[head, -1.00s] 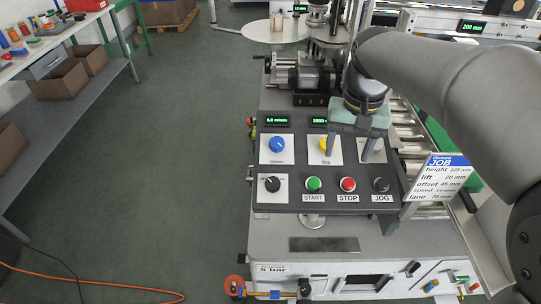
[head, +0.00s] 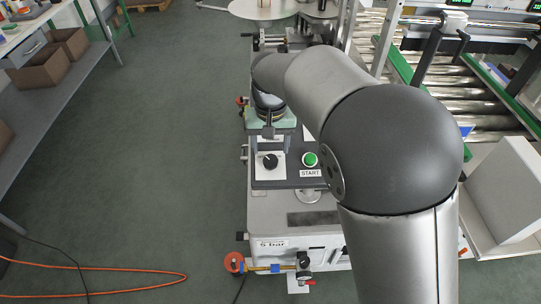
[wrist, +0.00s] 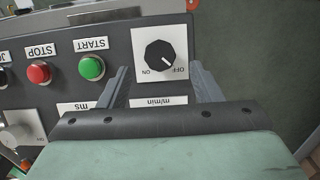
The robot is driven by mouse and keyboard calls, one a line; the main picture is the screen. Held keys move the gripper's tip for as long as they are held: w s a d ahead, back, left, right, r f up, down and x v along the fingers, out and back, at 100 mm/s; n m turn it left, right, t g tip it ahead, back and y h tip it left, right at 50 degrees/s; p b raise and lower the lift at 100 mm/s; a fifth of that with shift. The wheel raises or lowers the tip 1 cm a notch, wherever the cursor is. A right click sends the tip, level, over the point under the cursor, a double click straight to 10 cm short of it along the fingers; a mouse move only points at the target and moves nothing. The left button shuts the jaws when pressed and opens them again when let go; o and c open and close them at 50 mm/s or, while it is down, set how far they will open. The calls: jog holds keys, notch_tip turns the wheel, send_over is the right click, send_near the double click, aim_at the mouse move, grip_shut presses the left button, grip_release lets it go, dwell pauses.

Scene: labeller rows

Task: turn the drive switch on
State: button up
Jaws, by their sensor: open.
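The drive switch (head: 270,161) is a black rotary knob on a white plate at the lower left of the control panel. In the wrist view the knob (wrist: 160,55) appears upside down with ON and OFF labels; its white pointer line points toward OFF. My gripper (head: 268,132) is above the panel, just behind the knob in the head view. In the wrist view my gripper (wrist: 158,70) is open and empty, with one finger to each side of the knob and apart from it. The blue and yellow dials are hidden by my arm in the head view.
The green START button (wrist: 91,68) is beside the switch plate, with the red STOP button (wrist: 38,73) beyond it. My arm hides the panel's right part in the head view. A roller conveyor (head: 485,105) is at the right. An orange hose (head: 110,268) lies on the floor.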

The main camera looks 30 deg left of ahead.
aim_at(271, 159)
jog(key=shift+f, duration=2.55)
jog(key=c, duration=1)
